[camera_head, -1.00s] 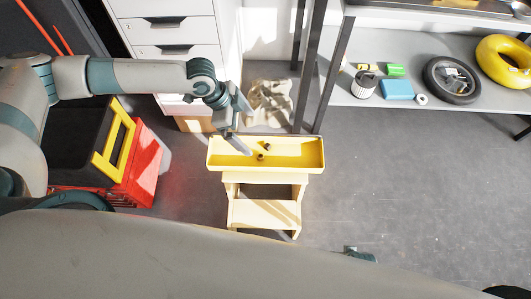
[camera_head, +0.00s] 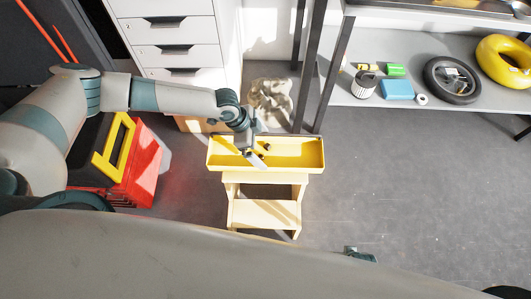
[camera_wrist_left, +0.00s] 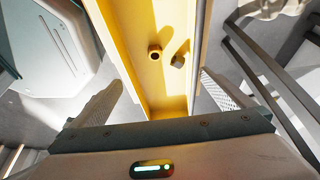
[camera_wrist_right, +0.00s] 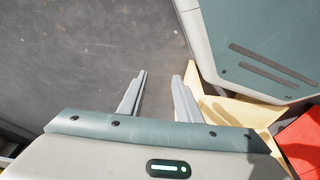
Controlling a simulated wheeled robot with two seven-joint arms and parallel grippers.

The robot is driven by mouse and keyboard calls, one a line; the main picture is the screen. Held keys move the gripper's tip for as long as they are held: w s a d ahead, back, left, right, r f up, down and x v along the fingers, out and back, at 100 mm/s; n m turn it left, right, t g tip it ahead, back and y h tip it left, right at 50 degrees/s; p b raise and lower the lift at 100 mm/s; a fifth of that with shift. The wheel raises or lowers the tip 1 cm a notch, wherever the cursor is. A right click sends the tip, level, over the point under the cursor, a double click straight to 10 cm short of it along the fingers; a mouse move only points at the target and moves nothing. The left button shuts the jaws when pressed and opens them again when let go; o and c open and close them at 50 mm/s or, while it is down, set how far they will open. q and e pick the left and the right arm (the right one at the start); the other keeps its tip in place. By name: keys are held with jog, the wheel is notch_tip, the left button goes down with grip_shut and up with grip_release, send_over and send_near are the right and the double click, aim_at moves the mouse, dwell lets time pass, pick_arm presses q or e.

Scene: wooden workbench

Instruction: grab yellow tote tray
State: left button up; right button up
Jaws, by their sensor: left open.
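The yellow tote tray (camera_head: 300,155) is a long shallow trough lying across the top of a cream step stool (camera_head: 265,213). Two small dark-and-brass parts lie in it, as the left wrist view of the tray (camera_wrist_left: 172,98) shows. My left gripper (camera_head: 256,158) is over the left half of the tray, open. In the left wrist view its fingers (camera_wrist_left: 165,85) appear on either side of the tray's long walls; I cannot tell whether they touch. My right gripper (camera_wrist_right: 161,75) is open and empty over grey floor.
A red toolbox (camera_head: 143,170) with a black and yellow case on it stands left of the stool. White drawers (camera_head: 170,30) and a dark-framed shelf (camera_head: 345,95) with a wheel (camera_head: 432,80) stand behind. The floor (camera_head: 420,190) to the right is clear.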

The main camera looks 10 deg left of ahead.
aim_at(271, 156)
jog(key=shift+s, duration=0.1)
pick_arm(q)
jog(key=x, duration=0.4)
jog(key=shift+w+f, duration=0.1)
jog(key=shift+f, duration=0.05)
jog(key=shift+d+f, duration=0.1)
jog(key=shift+f, duration=0.3)
pick_arm(e)
jog(key=shift+w, duration=0.6)
jog(key=shift+r, duration=0.1)
pick_arm(q)
jog(key=c, duration=0.8)
jog(key=shift+c, duration=0.5)
pick_arm(e)
jog(key=shift+s+f, duration=0.25)
jog(key=shift+s, duration=0.55)
